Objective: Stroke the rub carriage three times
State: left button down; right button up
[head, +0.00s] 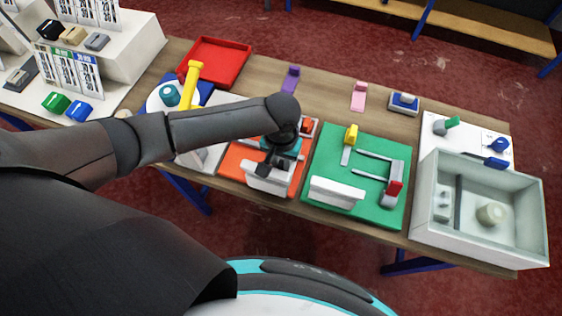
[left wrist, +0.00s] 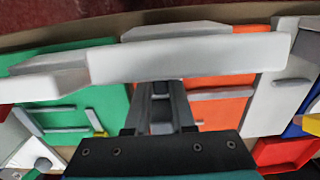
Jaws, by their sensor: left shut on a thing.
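My left gripper (head: 274,163) is low over the orange board (head: 236,168) and points down. In the left wrist view its two dark fingers (left wrist: 160,108) are close together with a small grey part, seemingly the rub carriage (left wrist: 162,127), between them. My forearm and hand hide most of this part in the head view. A white block (head: 267,180) stands at the near edge of the orange board, close by the fingers. In the left wrist view a long white bar (left wrist: 190,57) crosses beyond the fingertips. My right gripper is not in view.
The green board (head: 330,165) to the right carries grey rails, a yellow-topped lever (head: 351,136) and a red-topped one (head: 394,190). A grey open bin (head: 530,215) stands at the right end. A red tray (head: 243,60) and yellow post (head: 190,82) stand at the back left.

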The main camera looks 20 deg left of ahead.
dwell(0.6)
pick_arm(q)
jog(key=shift+a+r, duration=0.1)
jog(key=shift+a, duration=0.25)
jog(key=a+p, duration=0.1)
jog(key=a, duration=0.3)
jog(key=a+p, duration=0.2)
jog(key=a, duration=0.2)
jog(key=a+p, duration=0.1)
jog(key=a, duration=0.3)
jog(key=shift+w+a+p, duration=0.25)
jog(key=shift+a+p, duration=0.05)
jog(key=shift+p, duration=0.05)
jog(key=shift+a, duration=0.1)
jog(key=c, duration=0.8)
grip_release()
jog(key=shift+a, duration=0.1)
jog(key=shift+o, duration=0.2)
